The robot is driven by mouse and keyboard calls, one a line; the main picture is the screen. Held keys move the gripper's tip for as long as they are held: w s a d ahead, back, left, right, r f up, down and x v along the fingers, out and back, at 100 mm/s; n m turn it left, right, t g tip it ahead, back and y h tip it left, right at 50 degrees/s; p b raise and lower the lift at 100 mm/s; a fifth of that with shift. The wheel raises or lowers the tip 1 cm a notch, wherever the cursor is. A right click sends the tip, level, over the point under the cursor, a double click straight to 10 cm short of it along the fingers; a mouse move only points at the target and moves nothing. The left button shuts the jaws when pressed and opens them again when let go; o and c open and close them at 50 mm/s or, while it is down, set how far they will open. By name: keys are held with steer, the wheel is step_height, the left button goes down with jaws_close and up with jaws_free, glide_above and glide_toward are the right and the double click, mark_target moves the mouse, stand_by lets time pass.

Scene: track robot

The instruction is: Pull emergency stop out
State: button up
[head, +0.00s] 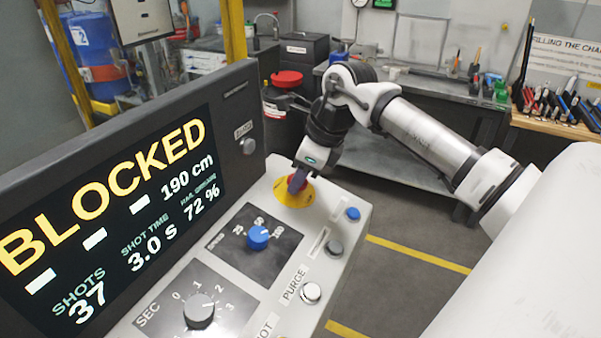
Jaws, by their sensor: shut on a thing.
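The emergency stop is a red button (297,183) on a round yellow base (292,196), at the far right corner of the grey control panel in the head view. My gripper (297,183) reaches down to it from above and is shut on the red button. The dark fingers cover much of the button, so I cannot tell how far it stands out of its base. The screen (110,215) beside the panel reads BLOCKED.
A blue speed knob (258,237), a blue button (353,214), a grey button (334,247), a PURGE button (310,292) and a SEC dial (199,310) stand on the panel near my gripper. The screen housing rises at left. Open floor lies right of the panel.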

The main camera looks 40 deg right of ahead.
jaws_close()
steer(key=shift+s+d+r, duration=0.1)
steer(key=shift+r, duration=0.6)
steer(key=o, duration=1)
jaws_free()
steer(key=shift+s+b, duration=0.1)
steer(key=shift+b, duration=0.2)
steer(key=b+v, duration=0.2)
steer(key=v, duration=1.1)
steer(key=shift+d+r, duration=0.1)
steer(key=shift+r, duration=0.35)
steer(key=shift+s, duration=0.1)
